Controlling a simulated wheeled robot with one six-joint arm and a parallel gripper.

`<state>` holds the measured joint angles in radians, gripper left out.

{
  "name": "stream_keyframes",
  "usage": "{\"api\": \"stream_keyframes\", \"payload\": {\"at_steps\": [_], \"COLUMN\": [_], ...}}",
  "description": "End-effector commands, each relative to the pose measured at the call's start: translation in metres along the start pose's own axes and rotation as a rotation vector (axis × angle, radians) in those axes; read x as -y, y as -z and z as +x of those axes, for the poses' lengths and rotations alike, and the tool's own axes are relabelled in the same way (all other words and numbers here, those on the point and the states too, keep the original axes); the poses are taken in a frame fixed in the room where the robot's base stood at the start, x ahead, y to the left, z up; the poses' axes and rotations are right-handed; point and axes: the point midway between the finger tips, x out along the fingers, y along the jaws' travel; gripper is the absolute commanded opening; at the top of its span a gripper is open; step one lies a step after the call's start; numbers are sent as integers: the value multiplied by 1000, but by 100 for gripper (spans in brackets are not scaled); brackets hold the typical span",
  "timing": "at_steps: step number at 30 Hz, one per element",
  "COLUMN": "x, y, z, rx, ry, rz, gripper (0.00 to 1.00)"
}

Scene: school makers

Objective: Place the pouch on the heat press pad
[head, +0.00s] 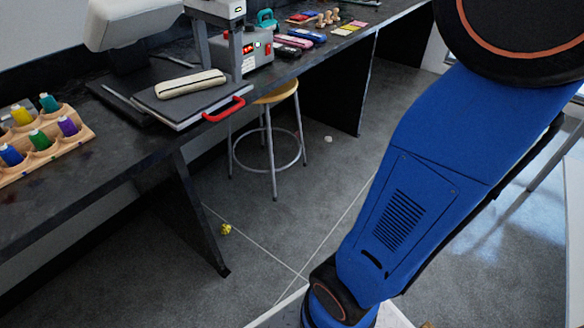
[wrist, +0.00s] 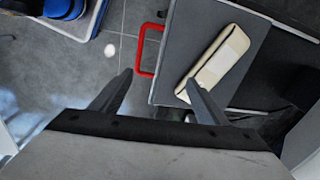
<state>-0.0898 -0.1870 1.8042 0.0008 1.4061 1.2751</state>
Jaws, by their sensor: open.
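The cream pouch (head: 191,83) lies flat on the dark grey heat press pad (head: 205,100), toward its back part in the head view. In the wrist view the pouch (wrist: 221,58) lies slantwise on the pad (wrist: 178,45). My gripper (wrist: 158,77) is open, with nothing between its fingers. Its right fingertip overlaps the lower end of the pouch in the picture; I cannot tell whether they touch. The left fingertip appears over the floor, beside the red handle (wrist: 147,50). My gripper is out of the head view.
A wooden rack (head: 75,140) of thread spools is on the bench at left. A stool (head: 275,95) stands beside the bench; a yellow object (head: 226,229) lies on the floor.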

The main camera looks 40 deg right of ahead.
Motion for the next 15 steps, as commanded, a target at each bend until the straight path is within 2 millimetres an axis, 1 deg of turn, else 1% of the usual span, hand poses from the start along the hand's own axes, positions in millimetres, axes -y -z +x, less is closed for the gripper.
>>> {"api": "stream_keyframes", "payload": {"at_steps": [1,8,9,11,15], "x": [-20,-92,-104,-122,-164], "y": [-3,-16,-19,-23,-33], "z": [3,32,38,48,75], "rx": [-7,-53,-64,-81,-128], "ry": [17,84,95,109,136], "rz": [-62,-385,-440,-525,-721], "gripper": [68,68,68,68,68]}}
